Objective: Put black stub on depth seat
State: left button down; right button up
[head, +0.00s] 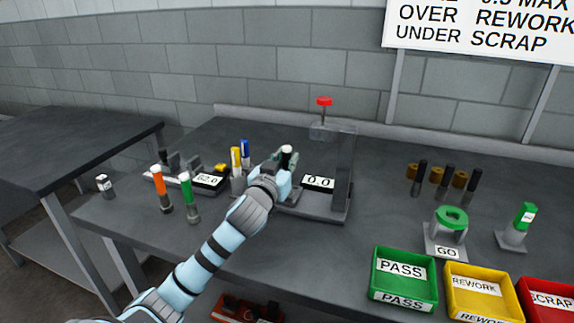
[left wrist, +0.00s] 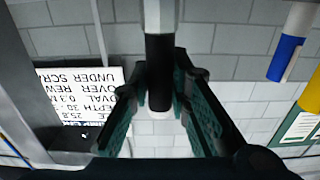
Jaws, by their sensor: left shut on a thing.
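The black stub (left wrist: 159,75), with a pale end, is between the two fingers of my left gripper (left wrist: 162,95) in the left wrist view. In the head view, my left gripper (head: 283,178) is shut on it, and its pale top (head: 287,149) shows above the fingers. The gripper is at the left part of the grey gauge stand (head: 335,205) with the "0.0" display (head: 318,182). The depth seat itself is hidden behind my gripper, so I cannot tell whether the stub touches it. My right gripper is not in view.
A clear panel (head: 345,165) and red knob (head: 324,101) rise beside the gripper. A second gauge (head: 208,181) and orange (head: 160,187) and green (head: 188,197) topped pieces stand left. Black pieces (head: 448,178), a PASS bin (head: 404,278) and a REWORK bin (head: 482,290) are right.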

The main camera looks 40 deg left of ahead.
pick_arm(q)
jog(key=shift+r, duration=0.1)
jog(key=c, duration=1.9)
grip_release()
jog(key=shift+c, duration=0.2)
jog(key=o, duration=0.4)
jog(key=p+v, duration=0.1)
jog(key=v, duration=1.1)
jog(key=shift+w, duration=0.1)
